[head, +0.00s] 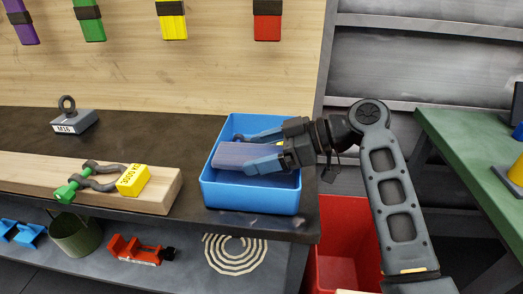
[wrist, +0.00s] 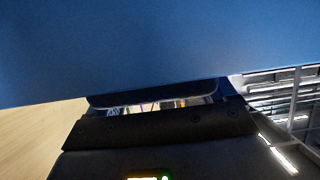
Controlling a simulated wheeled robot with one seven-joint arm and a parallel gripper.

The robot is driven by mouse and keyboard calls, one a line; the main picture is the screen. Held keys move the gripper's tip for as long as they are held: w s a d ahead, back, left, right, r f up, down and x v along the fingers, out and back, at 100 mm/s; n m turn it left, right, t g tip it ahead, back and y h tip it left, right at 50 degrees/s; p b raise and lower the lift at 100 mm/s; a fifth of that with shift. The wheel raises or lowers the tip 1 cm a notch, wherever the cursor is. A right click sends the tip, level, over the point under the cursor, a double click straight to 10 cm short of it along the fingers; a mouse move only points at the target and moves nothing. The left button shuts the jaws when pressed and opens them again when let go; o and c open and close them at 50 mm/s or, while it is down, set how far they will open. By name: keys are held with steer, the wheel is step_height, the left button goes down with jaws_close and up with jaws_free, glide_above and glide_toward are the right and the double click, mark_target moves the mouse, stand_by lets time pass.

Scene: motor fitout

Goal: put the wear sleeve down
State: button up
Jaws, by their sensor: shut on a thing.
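My gripper (head: 258,150) reaches from the right into the open blue bin (head: 252,197) at the front right corner of the dark bench. Its blue-tipped fingers are shut on a smooth grey-purple piece, which I take as the wear sleeve (head: 232,155). The sleeve lies roughly level, inside the bin's outline and near its rim height. I cannot tell whether it touches the bin floor or walls. A narrow yellow strip shows between the fingers. In the wrist view a plain blue surface (wrist: 150,45) fills the upper part and hides the sleeve.
A wooden beam (head: 160,190) with a green-pinned shackle (head: 90,178) and yellow tag (head: 133,180) lies left of the bin. An eyebolt block (head: 74,120) stands behind. A red bin (head: 345,230) is below right; a green bench (head: 465,150) stands right.

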steer(key=shift+f, duration=0.1)
steer(key=shift+f+b, duration=0.35)
steer(key=shift+b, duration=0.05)
steer(key=shift+f, duration=0.25)
steer(key=o, duration=0.9)
steer(key=shift+r, duration=0.15)
steer(key=shift+r, duration=0.25)
steer(key=v, duration=1.2)
steer(key=shift+r, duration=0.2)
